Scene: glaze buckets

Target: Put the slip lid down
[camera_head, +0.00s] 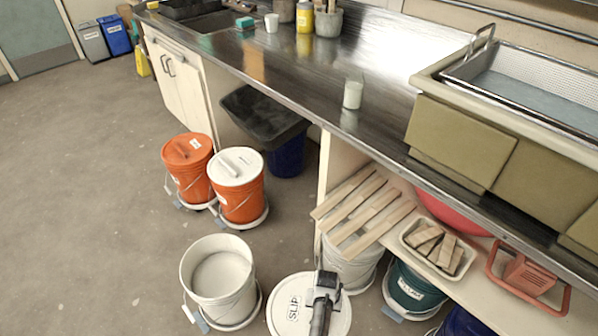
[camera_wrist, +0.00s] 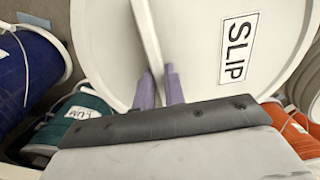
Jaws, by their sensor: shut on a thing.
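The slip lid (camera_head: 287,314) is a round white disc with a black-framed SLIP label, at the bottom centre of the head view. My gripper (camera_head: 326,283) is at its right side. In the wrist view the lid (camera_wrist: 193,50) fills the upper middle. There my gripper's purple fingers (camera_wrist: 159,80) are shut on the lid's raised white handle. An open white bucket (camera_head: 190,272) with pale contents stands on the floor to the left of the lid. What is under the lid is hidden, and its height above the floor is hard to tell.
Two lidded orange buckets (camera_head: 240,205) stand behind the open bucket. A slatted wooden rack (camera_head: 362,212), a tray of wood pieces (camera_head: 458,262) and a green bucket (camera_head: 413,290) are to the right, by the steel counter (camera_head: 300,75). The floor (camera_head: 90,200) at left is clear.

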